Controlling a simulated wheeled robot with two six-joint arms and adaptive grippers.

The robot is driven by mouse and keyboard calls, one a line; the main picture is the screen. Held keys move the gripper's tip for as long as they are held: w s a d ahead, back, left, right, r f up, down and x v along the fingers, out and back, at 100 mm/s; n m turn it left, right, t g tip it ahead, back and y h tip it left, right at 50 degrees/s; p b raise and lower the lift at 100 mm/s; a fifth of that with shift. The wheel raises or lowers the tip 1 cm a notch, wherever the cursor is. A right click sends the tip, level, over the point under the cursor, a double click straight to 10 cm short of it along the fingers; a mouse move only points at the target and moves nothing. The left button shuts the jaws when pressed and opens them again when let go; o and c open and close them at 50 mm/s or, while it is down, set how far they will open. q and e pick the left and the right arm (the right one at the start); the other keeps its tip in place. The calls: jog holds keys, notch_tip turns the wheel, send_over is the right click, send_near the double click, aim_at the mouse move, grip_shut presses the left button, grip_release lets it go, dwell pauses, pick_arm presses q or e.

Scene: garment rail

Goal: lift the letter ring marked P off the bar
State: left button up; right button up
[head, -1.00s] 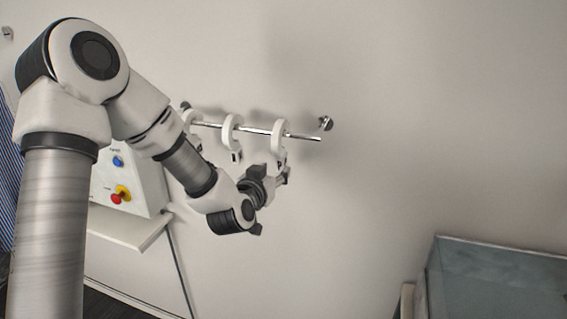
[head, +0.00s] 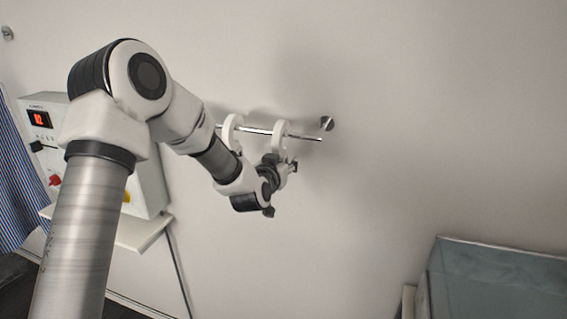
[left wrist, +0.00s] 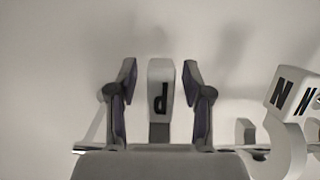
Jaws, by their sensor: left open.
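The ring marked P is white and hangs on the bar; its tag face (left wrist: 159,88) shows the letter upside down in the left wrist view. In the head view it appears to be the rightmost ring (head: 278,136). My left gripper (head: 284,166) is at that ring's lower part. In the left wrist view its open fingers (left wrist: 160,78) stand on either side of the P tag, with a gap on each side. The metal bar (head: 305,136) runs from the wall. My right gripper is not in view.
A white ring marked N (left wrist: 290,105) hangs beside the P ring. In the head view another ring (head: 230,130) hangs left on the bar. A control box (head: 150,180) stands on a shelf (head: 130,232) at left. A glassy box (head: 495,285) is at lower right.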

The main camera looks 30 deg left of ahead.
aim_at(284, 151)
pick_arm(q)
grip_shut()
jog(key=shift+r+p, duration=1)
jog(key=shift+r, duration=0.55)
jog(key=f+v, duration=0.1)
jog(key=v, duration=0.6)
jog(key=shift+b, duration=0.4)
jog(key=shift+s, duration=0.1)
